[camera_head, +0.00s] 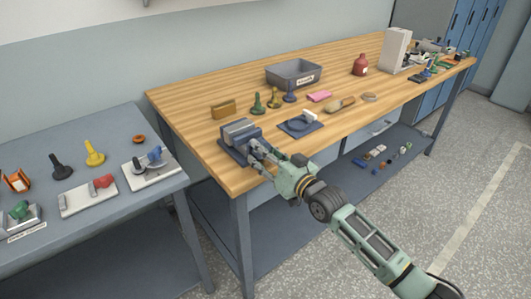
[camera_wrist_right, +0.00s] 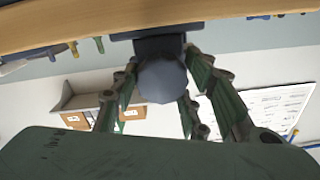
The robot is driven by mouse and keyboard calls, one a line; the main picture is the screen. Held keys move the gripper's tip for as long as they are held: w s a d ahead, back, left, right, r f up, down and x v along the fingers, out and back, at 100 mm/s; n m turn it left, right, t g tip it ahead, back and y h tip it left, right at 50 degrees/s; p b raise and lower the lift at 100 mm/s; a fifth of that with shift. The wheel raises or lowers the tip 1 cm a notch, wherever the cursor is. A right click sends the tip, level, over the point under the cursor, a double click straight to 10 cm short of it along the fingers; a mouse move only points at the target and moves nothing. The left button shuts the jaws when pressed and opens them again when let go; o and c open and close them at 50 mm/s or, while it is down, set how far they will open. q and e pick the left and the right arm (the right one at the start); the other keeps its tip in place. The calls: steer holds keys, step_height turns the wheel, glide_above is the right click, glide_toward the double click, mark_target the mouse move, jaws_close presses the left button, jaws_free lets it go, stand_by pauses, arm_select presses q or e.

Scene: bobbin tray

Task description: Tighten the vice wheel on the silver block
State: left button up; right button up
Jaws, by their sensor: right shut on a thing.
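A grey-blue vice (camera_head: 236,130) sits on a dark base near the front left corner of the wooden bench. My right gripper (camera_head: 259,154) reaches its front side. In the right wrist view, a grey-blue faceted wheel (camera_wrist_right: 162,80) sits between the finger pairs, and the gripper is shut on it. The dark vice body (camera_wrist_right: 158,44) shows just behind the wheel. I cannot clearly tell a silver block apart from the grey jaws. The wheel is hidden by my gripper in the head view. My left gripper is not in view.
A lower grey table (camera_head: 122,204) with small fixtures stands at left.

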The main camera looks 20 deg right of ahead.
steer(key=shift+d+m, duration=0.1)
steer(key=shift+m, duration=0.2)
steer(key=shift+f+m+p, duration=0.1)
steer(key=shift+m+p, duration=0.3)
steer(key=shift+m, duration=0.6)
steer(key=m, duration=0.3)
steer(key=shift+m, duration=0.3)
steer(key=m, duration=0.5)
steer(key=shift+s+a+f+p, duration=0.1)
steer(key=shift+a+p, duration=0.1)
steer(key=shift+p, duration=0.2)
steer(key=shift+f+m, duration=0.1)
steer(key=shift+m, duration=1.5)
steer(key=shift+a+f, duration=0.1)
steer(key=shift+a, duration=0.05)
steer(key=o, duration=1.1)
steer(key=shift+s+r, duration=0.1)
steer(key=shift+r, duration=0.1)
